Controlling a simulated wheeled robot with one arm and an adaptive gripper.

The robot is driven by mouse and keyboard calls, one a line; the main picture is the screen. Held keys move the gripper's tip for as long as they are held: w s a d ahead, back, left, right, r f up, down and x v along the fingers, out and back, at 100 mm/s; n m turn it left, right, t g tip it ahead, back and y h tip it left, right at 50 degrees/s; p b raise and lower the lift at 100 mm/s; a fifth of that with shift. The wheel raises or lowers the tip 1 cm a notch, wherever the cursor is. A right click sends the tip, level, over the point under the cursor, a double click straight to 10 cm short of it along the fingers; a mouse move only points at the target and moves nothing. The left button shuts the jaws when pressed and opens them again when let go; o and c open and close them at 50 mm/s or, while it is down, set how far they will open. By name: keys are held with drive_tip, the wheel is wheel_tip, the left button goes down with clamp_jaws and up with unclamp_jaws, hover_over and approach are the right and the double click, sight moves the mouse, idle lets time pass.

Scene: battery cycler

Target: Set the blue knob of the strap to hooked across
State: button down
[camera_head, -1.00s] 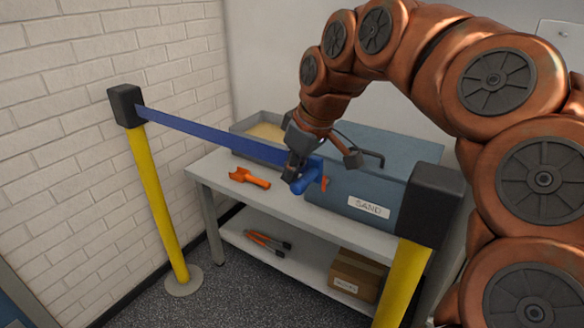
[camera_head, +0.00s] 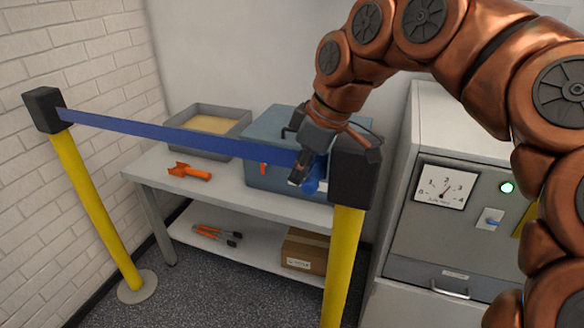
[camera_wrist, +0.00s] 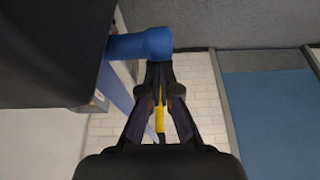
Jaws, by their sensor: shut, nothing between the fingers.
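The blue strap (camera_head: 190,138) runs taut from the dark head of the left yellow post (camera_head: 45,110) to beside the dark head of the right post (camera_head: 354,172). Its blue knob (camera_head: 314,182) is at the strap's right end, close against that head; whether it is latched there I cannot tell. In the wrist view the knob (camera_wrist: 142,44) sticks out beside a large dark block. My gripper (camera_head: 298,178) is at the knob; in the wrist view its fingertips (camera_wrist: 159,75) are together just below the knob, with nothing visible between them.
Behind the strap, a bench (camera_head: 228,190) holds a sand tray (camera_head: 240,130), an orange scoop (camera_head: 189,171) and a blue-grey box (camera_head: 268,180). A cardboard box (camera_head: 305,250) sits on the lower shelf. A grey cabinet (camera_head: 400,250) with a dial stands right of the right post.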

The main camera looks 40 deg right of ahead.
drive_tip(key=shift+s+d, duration=0.2)
drive_tip(key=shift+s, duration=0.2)
drive_tip(key=shift+f, duration=0.1)
wheel_tip(320, 180, up, 11)
drive_tip(key=p, duration=0.2)
drive_tip(key=shift+w+a, duration=0.2)
drive_tip(key=shift+w, duration=0.1)
idle(0.6)
drive_tip(key=shift+f, duration=0.1)
